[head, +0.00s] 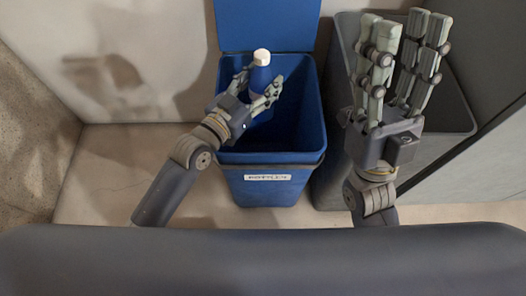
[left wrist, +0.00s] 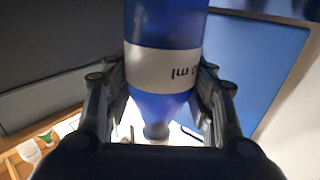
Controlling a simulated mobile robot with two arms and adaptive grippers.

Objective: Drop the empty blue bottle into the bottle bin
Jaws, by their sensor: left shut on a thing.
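The blue bottle (head: 260,76) with a white cap is held upright in my left gripper (head: 257,90), above the opening of the bottle bin (head: 271,170). The bin is blue, with its lid standing open at the back and a label on its front. In the left wrist view the blue bottle (left wrist: 165,25) with a white label band is between the fingers of my left gripper (left wrist: 160,100). My right gripper (head: 398,65) is raised with its fingers spread apart and empty, over the grey bin to the right.
A dark grey open bin (head: 330,165) stands directly right of the blue bin. A light grey panel (head: 475,165) is at the far right. A pale wall is behind, and the floor left of the blue bin is clear.

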